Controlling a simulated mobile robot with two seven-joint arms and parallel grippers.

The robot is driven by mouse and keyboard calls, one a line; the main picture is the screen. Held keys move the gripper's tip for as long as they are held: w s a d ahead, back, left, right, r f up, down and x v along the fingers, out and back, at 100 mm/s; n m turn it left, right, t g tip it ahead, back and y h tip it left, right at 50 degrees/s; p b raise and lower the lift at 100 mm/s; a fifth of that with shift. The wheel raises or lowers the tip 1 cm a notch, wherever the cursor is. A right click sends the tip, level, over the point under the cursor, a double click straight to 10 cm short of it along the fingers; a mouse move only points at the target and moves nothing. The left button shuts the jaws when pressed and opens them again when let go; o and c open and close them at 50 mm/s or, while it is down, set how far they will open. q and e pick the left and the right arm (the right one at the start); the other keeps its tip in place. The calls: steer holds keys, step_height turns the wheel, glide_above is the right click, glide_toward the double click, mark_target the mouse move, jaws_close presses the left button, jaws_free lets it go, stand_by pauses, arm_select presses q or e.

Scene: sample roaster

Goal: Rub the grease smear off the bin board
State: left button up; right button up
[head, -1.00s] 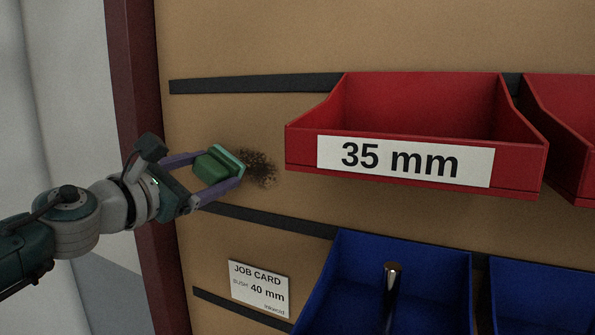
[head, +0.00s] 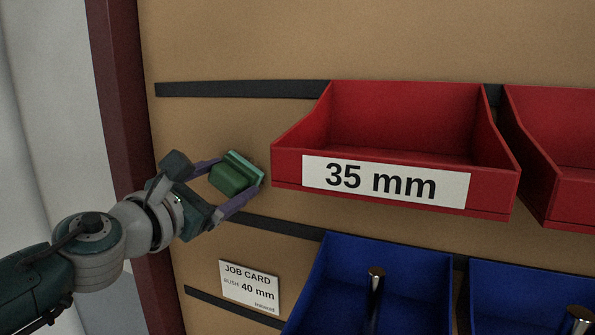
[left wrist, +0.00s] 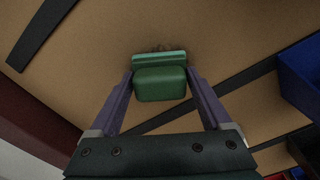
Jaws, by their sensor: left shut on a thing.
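My left gripper (head: 240,176) is shut on a green scrubbing block (head: 230,181) with a paler green pad on its front. The block is held against or very close to the tan bin board (head: 200,130), left of the red 35 mm bin; I cannot tell whether the pad touches. The left wrist view also shows the block (left wrist: 160,84) between the two fingers. The grease smear (left wrist: 157,49) shows there only as a faint dark patch just beyond the pad. In the head view the block and gripper hide the smear's place. My right gripper is not in view.
The red 35 mm bin (head: 400,200) juts out close to the right of the block. A blue bin (head: 400,255) with a metal pin sits below. A job card (head: 250,287) is on the board beneath the gripper. Dark rails (head: 240,89) cross the board.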

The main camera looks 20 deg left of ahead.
mark_target(255, 181)
arm_select(q)
steer(key=shift+d, duration=0.8)
steer(key=shift+s+d+r+p, duration=0.15)
steer(key=shift+d+p, duration=0.6)
steer(key=shift+d, duration=1)
steer(key=shift+a+f, duration=0.2)
steer(key=shift+c, duration=0.6)
steer(key=shift+a+r+b, duration=0.1)
steer(key=shift+a+b, duration=0.5)
steer(key=shift+a, duration=1.1)
steer(key=shift+w+a+b, duration=0.2)
steer(key=shift+a+b, duration=0.2)
steer(key=shift+a, duration=0.25)
steer(key=shift+w+a+b, duration=0.15)
steer(key=shift+a+b, duration=0.2)
steer(key=shift+a, duration=0.25)
steer(key=shift+a+r, duration=0.45)
steer(key=shift+a, duration=0.3)
steer(key=shift+d+f+p, duration=0.15)
steer(key=shift+d+p, duration=0.15)
steer(key=shift+d, duration=0.2)
steer(key=shift+s+d+p, duration=0.15)
steer(key=shift+d+p, duration=0.65)
steer(key=shift+d, duration=0.6)
steer(key=shift+s+d+p, duration=0.15)
steer(key=shift+d+p, duration=0.55)
steer(key=shift+d, duration=1.3)
steer(key=shift+a+f+b, duration=0.15)
steer(key=shift+a+b, duration=0.4)
steer(key=shift+a, duration=1.35)
